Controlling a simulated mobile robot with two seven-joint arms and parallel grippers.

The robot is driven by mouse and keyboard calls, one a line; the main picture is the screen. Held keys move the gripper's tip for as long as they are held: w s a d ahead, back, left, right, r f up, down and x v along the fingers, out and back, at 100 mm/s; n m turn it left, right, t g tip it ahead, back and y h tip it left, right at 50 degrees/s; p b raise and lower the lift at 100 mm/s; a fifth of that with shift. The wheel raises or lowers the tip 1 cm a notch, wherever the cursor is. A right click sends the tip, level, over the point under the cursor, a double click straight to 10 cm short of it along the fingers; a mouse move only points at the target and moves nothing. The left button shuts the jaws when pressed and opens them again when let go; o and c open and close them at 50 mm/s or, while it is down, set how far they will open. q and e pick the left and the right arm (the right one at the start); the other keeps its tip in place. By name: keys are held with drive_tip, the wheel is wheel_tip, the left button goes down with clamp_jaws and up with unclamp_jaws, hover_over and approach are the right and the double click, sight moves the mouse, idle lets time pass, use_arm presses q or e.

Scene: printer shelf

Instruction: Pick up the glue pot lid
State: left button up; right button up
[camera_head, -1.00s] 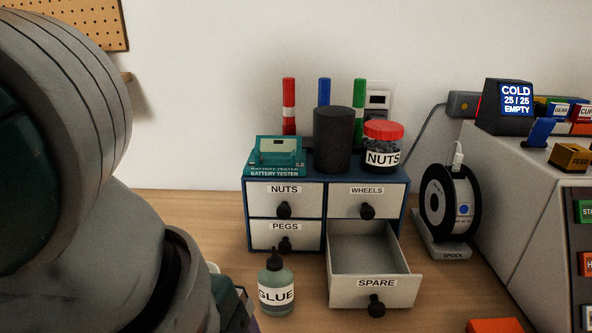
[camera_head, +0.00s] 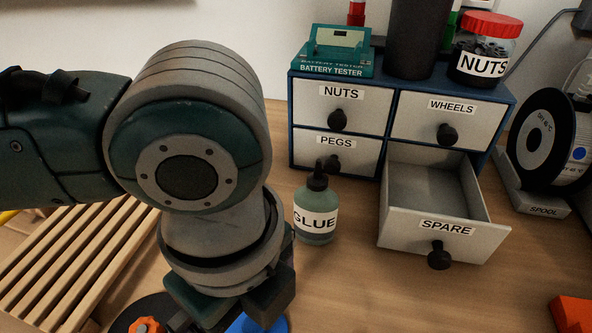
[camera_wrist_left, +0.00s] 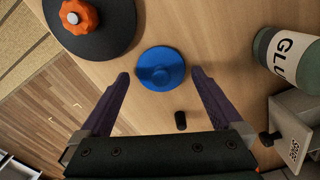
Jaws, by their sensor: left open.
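A round blue lid-like piece with a raised centre (camera_wrist_left: 160,69) lies on the wooden table in the left wrist view. Its edge also shows at the bottom of the head view (camera_head: 262,325), partly hidden by my gripper. My left gripper (camera_wrist_left: 159,75) is open, with its purple fingers to either side of the blue piece and nothing held. I cannot tell its exact height above the table. The glue bottle (camera_head: 316,222) stands upright to the right, with a black nozzle top; its lower part also shows in the wrist view (camera_wrist_left: 290,58). My right gripper is not in view.
A black disc with an orange knob (camera_wrist_left: 78,17) lies beside the blue piece. A small black cylinder (camera_wrist_left: 181,120) lies near the right finger. The open SPARE drawer (camera_head: 440,232) juts from the cabinet. A slatted wooden rack (camera_head: 75,250) is at left.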

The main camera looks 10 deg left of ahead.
use_arm(q)
drive_tip(key=shift+f, duration=0.4)
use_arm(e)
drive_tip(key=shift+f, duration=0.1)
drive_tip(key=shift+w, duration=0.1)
use_arm(q)
drive_tip(key=shift+c, duration=0.2)
drive_tip(key=c, duration=1.1)
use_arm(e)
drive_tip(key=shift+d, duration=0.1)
